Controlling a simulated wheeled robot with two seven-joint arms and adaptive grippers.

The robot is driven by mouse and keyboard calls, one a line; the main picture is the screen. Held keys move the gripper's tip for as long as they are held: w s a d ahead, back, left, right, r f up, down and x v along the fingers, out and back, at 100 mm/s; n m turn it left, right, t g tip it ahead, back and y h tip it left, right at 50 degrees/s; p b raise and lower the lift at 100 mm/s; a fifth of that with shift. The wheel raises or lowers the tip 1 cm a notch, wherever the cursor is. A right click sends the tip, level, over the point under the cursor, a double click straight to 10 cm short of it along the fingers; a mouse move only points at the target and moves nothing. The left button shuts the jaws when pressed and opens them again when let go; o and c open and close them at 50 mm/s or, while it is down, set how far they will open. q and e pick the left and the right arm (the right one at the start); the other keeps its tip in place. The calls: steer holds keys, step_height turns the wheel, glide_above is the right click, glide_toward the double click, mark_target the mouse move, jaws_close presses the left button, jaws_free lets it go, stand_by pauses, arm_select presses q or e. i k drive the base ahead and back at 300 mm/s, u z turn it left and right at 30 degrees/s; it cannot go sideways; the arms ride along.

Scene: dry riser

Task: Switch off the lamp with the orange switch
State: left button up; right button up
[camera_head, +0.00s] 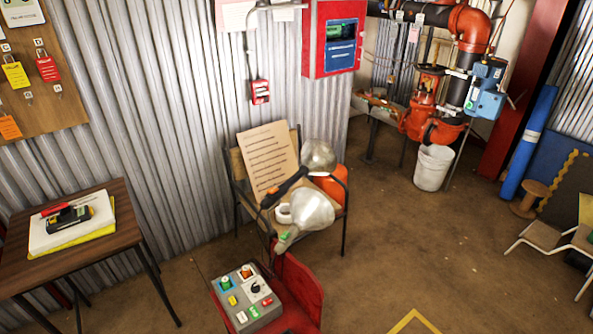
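Two lamps with round silver heads are at the wooden chair (237,172) in the middle. The rear lamp (318,155) has a dark handle running down to the left, with a small orange part near it. The front lamp (310,208) has a pale neck with a small green part. A grey control box (262,313) sits below them on a red support (305,285). An orange knob (246,272) and a green knob (225,283) are on its top, among other coloured controls. I cannot tell whether either lamp is lit. Neither gripper is in view.
A brown table (75,255) with a yellow-and-white stack and a black device stands at the left. A white bucket (433,168) stands under red pipework at the back. A small wooden chair (550,235) is at the right. The floor between is clear.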

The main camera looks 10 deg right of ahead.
mark_target(273, 189)
steer(key=k, duration=0.65)
steer(key=z, duration=0.5)
steer(key=i, duration=1.15)
steer(key=u, duration=0.55)
steer(key=i, duration=0.7)
steer(key=u, duration=0.6)
